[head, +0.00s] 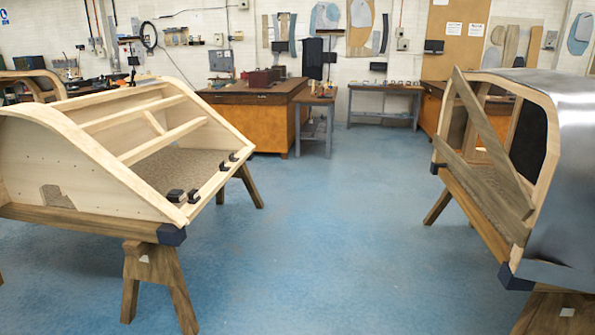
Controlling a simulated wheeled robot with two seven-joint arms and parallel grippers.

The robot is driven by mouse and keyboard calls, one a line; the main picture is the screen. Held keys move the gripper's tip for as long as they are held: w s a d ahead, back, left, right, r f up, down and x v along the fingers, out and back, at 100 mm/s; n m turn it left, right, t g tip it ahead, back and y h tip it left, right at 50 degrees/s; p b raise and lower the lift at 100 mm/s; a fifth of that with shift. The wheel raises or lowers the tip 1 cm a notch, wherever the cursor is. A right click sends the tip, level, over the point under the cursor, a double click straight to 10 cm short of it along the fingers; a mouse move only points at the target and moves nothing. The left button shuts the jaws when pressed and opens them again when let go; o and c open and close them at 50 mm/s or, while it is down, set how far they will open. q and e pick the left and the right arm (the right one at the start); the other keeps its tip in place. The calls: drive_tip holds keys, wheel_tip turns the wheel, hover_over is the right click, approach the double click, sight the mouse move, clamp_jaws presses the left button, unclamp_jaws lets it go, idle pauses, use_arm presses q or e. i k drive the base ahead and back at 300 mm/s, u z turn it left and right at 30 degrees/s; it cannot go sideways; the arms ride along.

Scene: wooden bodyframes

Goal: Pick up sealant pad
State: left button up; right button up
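I cannot make out a sealant pad for certain in the head view. Small dark blocks (175,195) sit along the near right rail of the left wooden bodyframe (100,155). More of them lie further along that rail (233,157). They are too small to tell what they are. Neither of my grippers is in view.
Sawhorses (155,270) carry the left bodyframe. A metal-skinned bodyframe (565,150) stands on trestles at the right. Between them is open blue floor (340,230). A wooden workbench (262,120) with a red box and a small metal-legged table (385,105) stand at the back.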

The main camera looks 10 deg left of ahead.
sight(193, 197)
drive_tip(key=u, duration=0.3)
drive_tip(key=i, duration=2.05)
drive_tip(key=u, duration=0.7)
drive_tip(key=i, duration=1.25)
drive_tip(key=u, duration=0.2)
